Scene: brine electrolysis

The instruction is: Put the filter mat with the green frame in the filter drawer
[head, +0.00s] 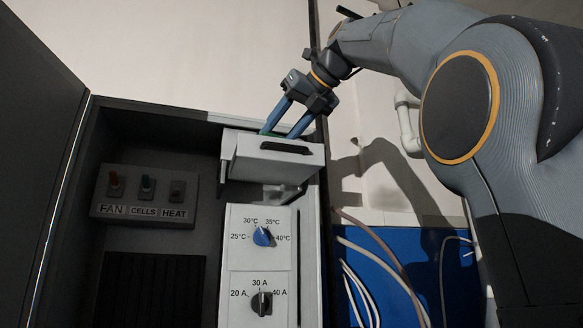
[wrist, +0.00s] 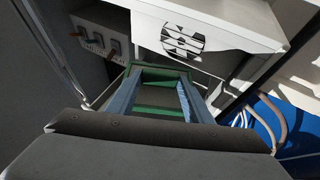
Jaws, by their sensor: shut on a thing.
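My gripper (head: 279,133) is shut on the filter mat, with its two blue fingers pointing down at the top of the white filter drawer (head: 240,145). In the wrist view the green-framed mat (wrist: 160,112) lies between the blue fingers, with a dark middle.
The dark cabinet (head: 170,112) holds a switch panel (head: 143,196) at left and a white dial panel (head: 258,240) below the drawer. Its door (head: 35,150) stands open at left. In the wrist view a white box with a black grille (wrist: 183,36) is ahead. Hoses (head: 375,245) hang at right.

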